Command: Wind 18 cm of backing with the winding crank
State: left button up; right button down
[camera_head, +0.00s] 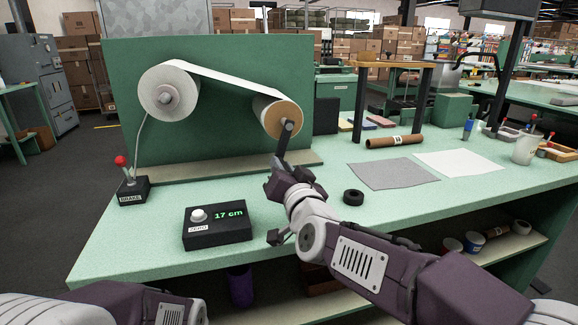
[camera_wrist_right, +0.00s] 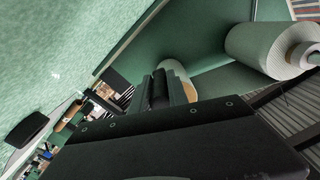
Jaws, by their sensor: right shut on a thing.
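The winding crank (camera_head: 286,140) is a dark arm on the wooden-faced take-up roll (camera_head: 279,117), hanging down from its hub. My right gripper (camera_head: 280,170) is shut at the crank's lower end, and its fingers hide the handle. White backing (camera_head: 222,80) runs from the supply roll (camera_head: 169,92) at left to the take-up roll. The length counter (camera_head: 218,226) reads 17 cm in green and has a ZERO knob. In the right wrist view, the supply roll (camera_wrist_right: 270,50) and part of the take-up roll (camera_wrist_right: 173,68) show beyond the gripper body. My left gripper is out of view.
The brake box (camera_head: 132,187) with a red-topped lever stands at the left of the bench. A black ring (camera_head: 353,197) lies just right of my right gripper. A grey sheet (camera_head: 393,174) and a white sheet (camera_head: 459,163) lie farther right.

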jog(key=shift+s+a+r+m, duration=0.15)
jog(key=shift+a+m, duration=0.35)
jog(key=shift+m, duration=0.1)
jog(key=c, duration=1.3)
grip_release()
jog(key=p+v, duration=0.2)
jog(key=v, duration=0.7)
